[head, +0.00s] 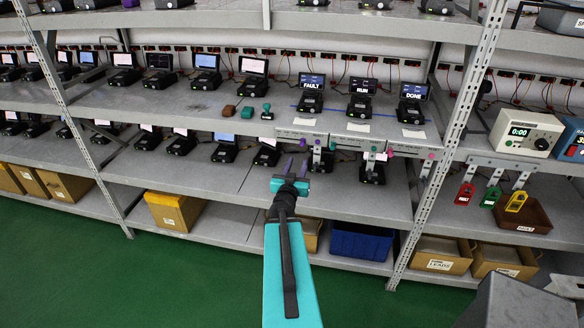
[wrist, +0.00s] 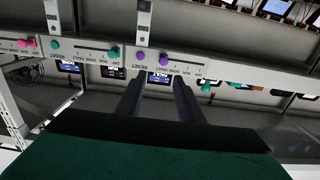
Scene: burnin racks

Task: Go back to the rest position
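My gripper (head: 296,166) is in front of the racks at the middle of the head view, at the end of my raised turquoise arm. Its two fingers are apart with nothing between them, which also shows in the wrist view (wrist: 156,88). Just beyond the fingertips is a grey slider panel (head: 302,133) on the shelf edge. In the wrist view this panel (wrist: 100,52) carries pink, teal and purple knobs. I cannot tell whether the fingertips touch it; they look apart from the knobs.
Devices marked FAULT (head: 311,93), RUN (head: 362,98) and DONE (head: 412,103) stand on the middle shelf. Stamp-like blocks (head: 248,112) sit left of them. A rack upright (head: 463,125) stands to the right. A blue bin (head: 360,242) is low down. Green floor (head: 60,270) is open at left.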

